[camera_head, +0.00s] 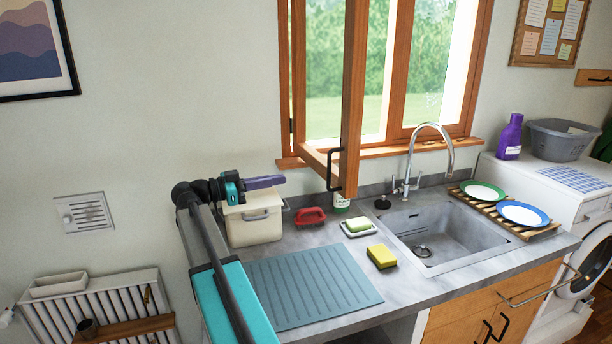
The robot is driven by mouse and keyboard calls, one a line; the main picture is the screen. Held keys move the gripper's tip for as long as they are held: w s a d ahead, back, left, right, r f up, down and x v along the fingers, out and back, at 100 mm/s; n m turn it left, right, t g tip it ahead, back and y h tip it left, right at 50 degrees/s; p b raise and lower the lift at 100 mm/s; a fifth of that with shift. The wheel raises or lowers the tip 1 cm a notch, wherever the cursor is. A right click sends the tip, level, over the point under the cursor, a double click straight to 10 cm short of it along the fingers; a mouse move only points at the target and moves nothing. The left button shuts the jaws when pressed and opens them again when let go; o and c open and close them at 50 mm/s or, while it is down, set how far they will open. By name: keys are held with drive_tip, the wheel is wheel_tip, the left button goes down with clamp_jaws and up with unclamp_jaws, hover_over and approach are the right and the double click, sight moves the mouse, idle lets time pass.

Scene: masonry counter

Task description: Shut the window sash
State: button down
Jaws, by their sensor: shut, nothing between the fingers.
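The window sash (352,95) has a wooden frame and stands swung open into the room, seen nearly edge-on over the counter. A dark handle (333,168) is on its lower part. The wooden window frame (298,75) is on the wall behind it, with greenery outside. My gripper (266,182) has purple fingers and is shut and empty. It is to the left of the sash in the picture, in front of the wall and above a cream bin, apart from the sash.
A cream lidded bin (252,222), red object (311,216), soap dish (358,229), yellow sponge (381,256) and ribbed mat (308,286) are on the counter. The tall tap (447,150) rises by the sink (450,235), right of the sash. Plates (523,213) lie on a slatted rack.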

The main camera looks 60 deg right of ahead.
drive_tip(key=p+x, duration=0.6)
drive_tip(key=x, duration=0.7)
drive_tip(key=shift+d, duration=0.4)
drive_tip(key=shift+s, duration=0.15)
